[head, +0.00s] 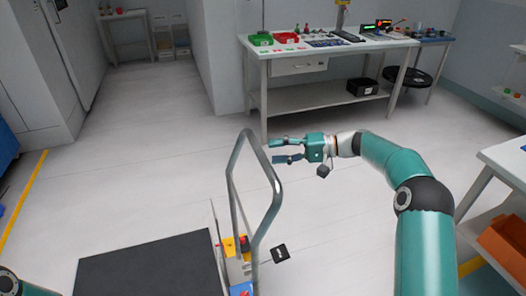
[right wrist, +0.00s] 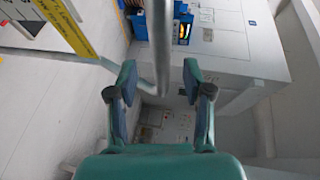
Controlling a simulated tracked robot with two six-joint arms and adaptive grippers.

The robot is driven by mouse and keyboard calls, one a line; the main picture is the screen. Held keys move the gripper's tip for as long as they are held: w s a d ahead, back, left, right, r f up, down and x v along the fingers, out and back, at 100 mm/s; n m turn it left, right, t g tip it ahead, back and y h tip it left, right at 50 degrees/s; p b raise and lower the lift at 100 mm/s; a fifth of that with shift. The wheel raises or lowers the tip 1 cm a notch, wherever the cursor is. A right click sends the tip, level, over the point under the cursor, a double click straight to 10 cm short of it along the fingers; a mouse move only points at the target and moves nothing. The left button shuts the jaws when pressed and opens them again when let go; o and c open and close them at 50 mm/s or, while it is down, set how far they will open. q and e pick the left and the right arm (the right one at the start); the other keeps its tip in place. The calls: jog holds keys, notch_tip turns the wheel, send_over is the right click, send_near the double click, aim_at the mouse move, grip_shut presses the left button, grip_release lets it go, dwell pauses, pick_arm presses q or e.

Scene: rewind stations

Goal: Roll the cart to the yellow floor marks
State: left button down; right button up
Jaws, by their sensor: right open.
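The cart has a dark flat deck (head: 150,266) and an upright grey metal tube handle (head: 272,197) at its right end. My right gripper (head: 273,151) is open, with its two fingers pointing left near the top of the handle. In the right wrist view a grey tube (right wrist: 160,45) reaches down toward the gap between the open fingers (right wrist: 160,85); I cannot tell whether they touch it. A yellow floor line (head: 22,203) runs along the left side, and a short yellow strip (head: 470,266) shows at the lower right. My left gripper is out of view.
A workbench (head: 330,96) with red and green bins stands at the back. A black stool (head: 408,76) is beside it. A white table (head: 510,165) with an orange bin (head: 505,243) is at the right. The floor (head: 130,170) between the cart and the left cabinets is clear.

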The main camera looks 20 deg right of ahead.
aim_at(259, 154)
jog(key=x, duration=0.5)
jog(key=shift+w+a+f+p, duration=0.1)
jog(key=shift+a+p, duration=0.2)
jog(key=shift+a, duration=0.05)
jog(key=shift+c, duration=0.4)
grip_shut()
